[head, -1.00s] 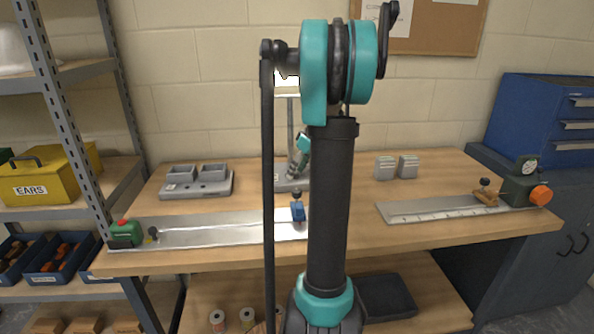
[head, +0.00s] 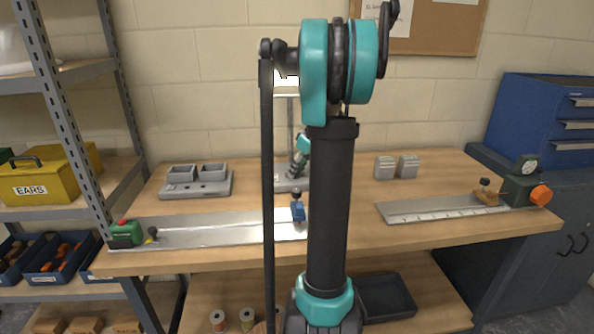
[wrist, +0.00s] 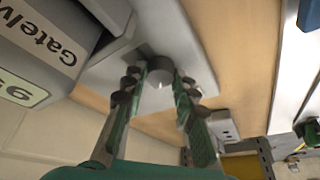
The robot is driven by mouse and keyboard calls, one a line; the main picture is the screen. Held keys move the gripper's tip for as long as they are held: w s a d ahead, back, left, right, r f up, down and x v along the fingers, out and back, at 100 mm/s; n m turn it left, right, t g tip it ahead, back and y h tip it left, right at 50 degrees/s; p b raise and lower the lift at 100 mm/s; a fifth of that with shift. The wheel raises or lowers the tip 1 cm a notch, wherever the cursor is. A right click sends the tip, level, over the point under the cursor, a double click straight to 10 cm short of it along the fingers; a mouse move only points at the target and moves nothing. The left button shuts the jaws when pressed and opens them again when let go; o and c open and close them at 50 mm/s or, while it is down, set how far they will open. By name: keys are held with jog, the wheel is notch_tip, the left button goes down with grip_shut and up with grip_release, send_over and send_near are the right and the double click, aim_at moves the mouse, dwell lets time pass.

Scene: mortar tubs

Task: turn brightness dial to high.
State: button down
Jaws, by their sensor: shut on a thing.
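The dial (wrist: 160,68) is a dark grey round knob on a light grey base plate (wrist: 112,72) in the wrist view. My gripper (wrist: 160,84) is shut on the dial, with a fingertip at each side of it. The dial's pointer and any brightness marks cannot be made out. In the head view my gripper (head: 298,168) is small and far off, low over the grey base (head: 280,187) of a stand at the back of the bench. The dial itself is hidden there, and my own arm covers much of the stand.
A grey device with lettering (wrist: 40,45) is close to the fingers in the wrist view. On the bench (head: 250,260) are a grey block with two cups (head: 197,186), two small grey boxes (head: 408,167) and metal rails at left (head: 200,232) and right (head: 430,208).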

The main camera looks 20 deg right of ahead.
jog(key=m+h, duration=0.1)
jog(key=m, duration=0.1)
jog(key=m+t+h, duration=0.1)
jog(key=m, duration=0.2)
jog(key=shift+s+a, duration=0.1)
jog(key=shift+a, duration=0.1)
jog(key=m+h, duration=0.1)
jog(key=m, duration=0.2)
jog(key=m+h, duration=0.1)
jog(key=m, duration=0.2)
jog(key=shift+a+m, duration=0.2)
jog(key=shift+m, duration=0.1)
jog(key=m+g+h, duration=0.1)
jog(key=m, duration=0.2)
jog(key=m+h, duration=0.1)
jog(key=m, duration=0.2)
jog(key=shift+a+g, duration=0.1)
jog(key=shift+g, duration=0.3)
jog(key=m, duration=0.1)
jog(key=m+g, duration=0.1)
jog(key=m, duration=0.1)
jog(key=m+h, duration=0.1)
jog(key=m, duration=0.1)
jog(key=shift+w+g, duration=0.25)
jog(key=shift+g, duration=0.15)
jog(key=shift+m, duration=0.5)
jog(key=c, duration=1.2)
grip_release()
